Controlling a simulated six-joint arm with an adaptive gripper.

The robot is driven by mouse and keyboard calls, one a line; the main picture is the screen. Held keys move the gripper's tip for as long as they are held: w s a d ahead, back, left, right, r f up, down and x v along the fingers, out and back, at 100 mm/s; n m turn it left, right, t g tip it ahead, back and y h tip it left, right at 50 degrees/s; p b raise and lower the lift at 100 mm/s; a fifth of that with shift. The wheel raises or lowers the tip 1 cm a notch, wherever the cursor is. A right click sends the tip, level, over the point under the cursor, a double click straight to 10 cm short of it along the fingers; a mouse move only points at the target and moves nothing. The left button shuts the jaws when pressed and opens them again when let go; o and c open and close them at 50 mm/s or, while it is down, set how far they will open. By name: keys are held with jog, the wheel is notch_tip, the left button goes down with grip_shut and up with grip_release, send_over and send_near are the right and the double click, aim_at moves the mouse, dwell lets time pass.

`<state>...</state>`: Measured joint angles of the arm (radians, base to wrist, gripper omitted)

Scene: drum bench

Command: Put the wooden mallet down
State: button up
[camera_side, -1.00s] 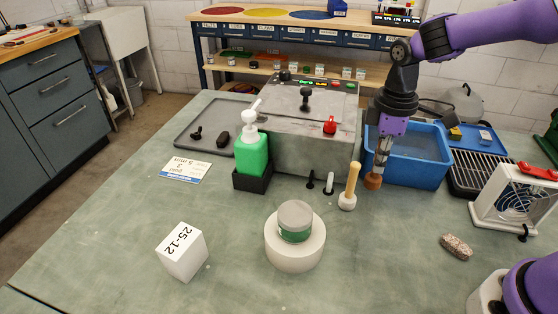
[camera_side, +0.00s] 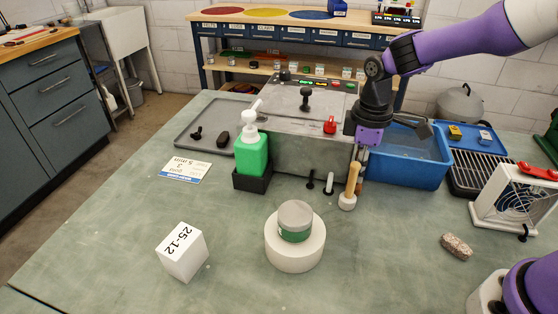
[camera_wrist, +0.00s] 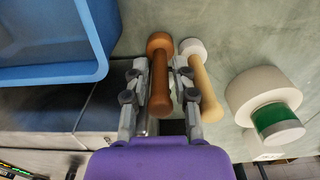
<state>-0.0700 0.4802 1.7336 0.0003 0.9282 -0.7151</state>
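The wooden mallet, with a brown head and handle, shows in the wrist view (camera_wrist: 160,78) between the two fingers of my gripper (camera_wrist: 160,66), which look closed around its handle. Its head points down, at or very near the bench top; I cannot tell if it touches. In the side view its head (camera_side: 359,188) shows just behind a second mallet, which hides most of it and the fingertips. This second mallet has a pale handle (camera_side: 352,180) and a white head, and stands upright. In the wrist view it is close on the right (camera_wrist: 206,80), beside my right finger.
The blue bin (camera_side: 410,170) is close to the right of my gripper. The grey metal box (camera_side: 310,148) is close to the left. A white round block with a green-banded jar (camera_side: 295,222) stands in front. The bench right of that block is clear up to a speckled stone (camera_side: 457,246).

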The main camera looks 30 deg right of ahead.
notch_tip(320, 180, up, 12)
jog(key=shift+f, duration=0.15)
jog(key=shift+s+r, duration=0.1)
jog(key=shift+r, duration=0.25)
jog(key=s+d+r+m+t, duration=0.1)
jog(key=s+r+m+t, duration=0.1)
jog(key=s, duration=0.5)
jog(key=m+t, duration=0.1)
jog(key=m, duration=0.1)
jog(key=shift+s+d+r+m, duration=0.3)
jog(key=shift+s+r+m, duration=0.05)
jog(key=shift+s+m, duration=0.05)
jog(key=shift+o, duration=0.5)
jog(key=s+f+m+t, duration=0.2)
jog(key=s+m, duration=0.2)
jog(key=s, duration=0.2)
jog(key=shift+d+f+t, duration=0.3)
jog(key=shift+d, duration=0.1)
jog(key=shift+w, duration=0.1)
